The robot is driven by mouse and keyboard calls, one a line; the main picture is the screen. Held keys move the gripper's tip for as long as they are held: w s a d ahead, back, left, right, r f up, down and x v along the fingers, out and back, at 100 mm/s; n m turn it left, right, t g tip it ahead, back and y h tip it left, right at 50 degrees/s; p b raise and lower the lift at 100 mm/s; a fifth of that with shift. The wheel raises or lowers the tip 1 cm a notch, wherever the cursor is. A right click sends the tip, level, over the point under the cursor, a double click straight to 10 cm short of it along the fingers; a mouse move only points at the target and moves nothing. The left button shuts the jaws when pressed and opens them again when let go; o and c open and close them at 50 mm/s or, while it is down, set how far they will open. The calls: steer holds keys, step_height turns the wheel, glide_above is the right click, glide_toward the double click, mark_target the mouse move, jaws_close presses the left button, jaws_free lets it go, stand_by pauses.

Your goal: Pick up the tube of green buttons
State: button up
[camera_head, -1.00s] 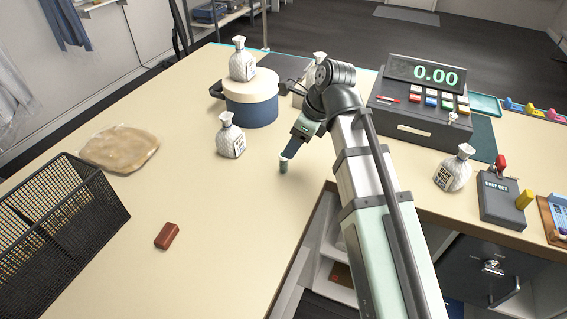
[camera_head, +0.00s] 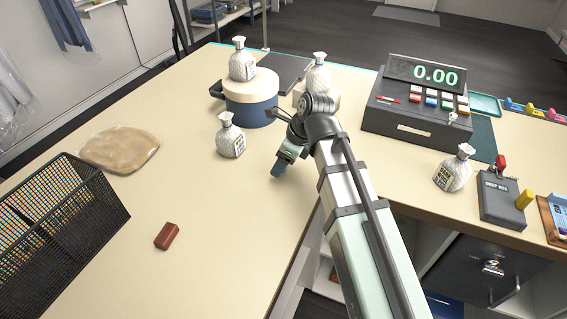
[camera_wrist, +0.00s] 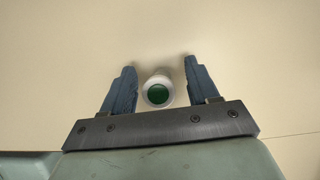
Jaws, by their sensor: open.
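The tube of green buttons (camera_wrist: 158,91) shows in the wrist view as a white round rim with green inside, seen from above. It stands on the counter between the two blue fingers of my gripper (camera_wrist: 156,86). The gripper is open, with a gap on each side of the tube. In the head view my gripper (camera_head: 277,172) points down close to the counter, and the tube is hidden behind it there.
A white wrapped bottle (camera_head: 230,138) stands left of my gripper, near a blue round pot (camera_head: 251,108) with another bottle on top. A cash register (camera_head: 418,112) stands at right. A brown block (camera_head: 167,236) and black wire basket (camera_head: 62,225) are at left. The counter's front edge is close.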

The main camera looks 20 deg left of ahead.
steer(key=shift+a+f, duration=0.15)
steer(key=shift+f, duration=0.25)
steer(key=c, duration=1.1)
